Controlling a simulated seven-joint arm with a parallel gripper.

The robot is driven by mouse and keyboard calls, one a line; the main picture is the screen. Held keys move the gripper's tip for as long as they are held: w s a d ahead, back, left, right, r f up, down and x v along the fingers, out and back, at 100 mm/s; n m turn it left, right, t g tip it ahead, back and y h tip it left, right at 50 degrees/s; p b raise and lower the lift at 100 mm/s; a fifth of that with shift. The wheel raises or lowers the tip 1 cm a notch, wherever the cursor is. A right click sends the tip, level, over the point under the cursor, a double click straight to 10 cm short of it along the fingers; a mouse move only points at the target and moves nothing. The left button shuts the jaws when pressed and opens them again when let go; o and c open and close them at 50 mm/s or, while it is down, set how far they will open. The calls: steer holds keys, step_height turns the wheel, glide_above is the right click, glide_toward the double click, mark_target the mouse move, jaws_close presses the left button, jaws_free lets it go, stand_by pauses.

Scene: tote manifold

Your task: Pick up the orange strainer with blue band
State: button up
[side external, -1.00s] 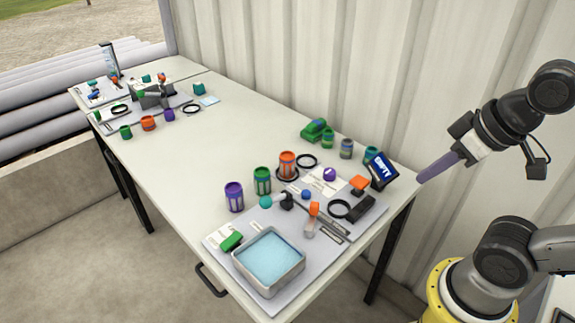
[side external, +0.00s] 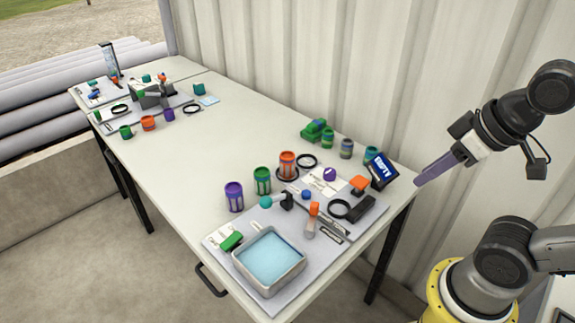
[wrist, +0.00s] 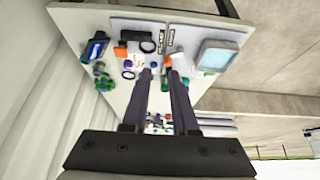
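The orange strainer with blue band (side external: 287,164) stands upright on the near part of the table, on a dark ring, in the side external view. A green strainer (side external: 262,181) and a purple strainer (side external: 234,197) stand to its left in a row. My gripper (side external: 418,184) is off to the right, above the table's right edge and well apart from the strainer. Its two long purple fingers (wrist: 160,73) show a gap between them in the wrist view, with nothing held. Small orange patches show near the fingertips there, too small to identify.
A blue-filled metal tray (side external: 268,262) sits at the near edge. A dark display (side external: 383,171) stands near the right edge, beside several small jars (side external: 346,149). A corrugated wall (side external: 330,70) runs along the back. The table's middle (side external: 205,135) is clear.

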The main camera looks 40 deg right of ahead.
steer(key=o, duration=0.9)
